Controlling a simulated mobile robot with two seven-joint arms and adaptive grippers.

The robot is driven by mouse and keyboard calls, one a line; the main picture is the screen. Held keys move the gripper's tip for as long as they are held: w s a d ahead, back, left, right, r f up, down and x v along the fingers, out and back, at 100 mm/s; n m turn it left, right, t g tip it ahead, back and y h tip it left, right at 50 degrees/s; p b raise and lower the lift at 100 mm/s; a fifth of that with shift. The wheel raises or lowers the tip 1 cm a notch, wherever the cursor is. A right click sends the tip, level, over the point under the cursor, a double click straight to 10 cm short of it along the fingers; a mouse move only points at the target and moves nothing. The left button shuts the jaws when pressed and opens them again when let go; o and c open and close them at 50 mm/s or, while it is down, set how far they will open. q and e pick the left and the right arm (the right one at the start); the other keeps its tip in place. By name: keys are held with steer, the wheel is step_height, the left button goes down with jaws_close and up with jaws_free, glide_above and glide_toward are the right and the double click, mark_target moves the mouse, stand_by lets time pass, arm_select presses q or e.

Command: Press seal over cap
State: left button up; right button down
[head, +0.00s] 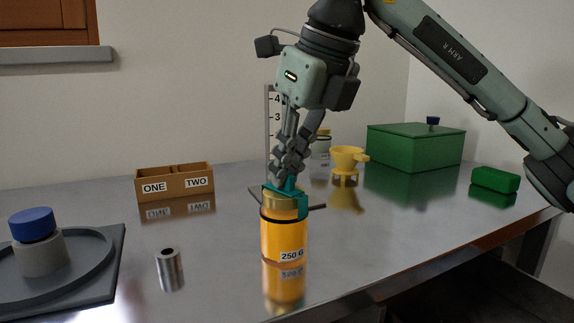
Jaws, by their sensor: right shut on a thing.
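An orange jar (283,238) labelled 250 G stands upright on the metal table, with a dark band near its top. A gold cap (282,201) sits on the jar. My right gripper (286,197) reaches down from above; its teal fingertips are shut around the cap and partly hide it. No separate seal can be made out there. A blue cap (32,224) sits on a grey cylinder (41,255) at the far left. My left gripper is not in view.
A grey plate (108,252) with a raised dark ring bears the grey cylinder. A metal tube (170,270) stands left of the jar. A brown ONE/TWO box (175,182), scale post (268,130), yellow funnel (345,160), green box (415,148) and green block (496,179) stand behind. The right front is clear.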

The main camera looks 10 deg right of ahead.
stand_by(0.6)
steer(key=shift+r+p, duration=2.2)
steer(key=shift+r, duration=0.75)
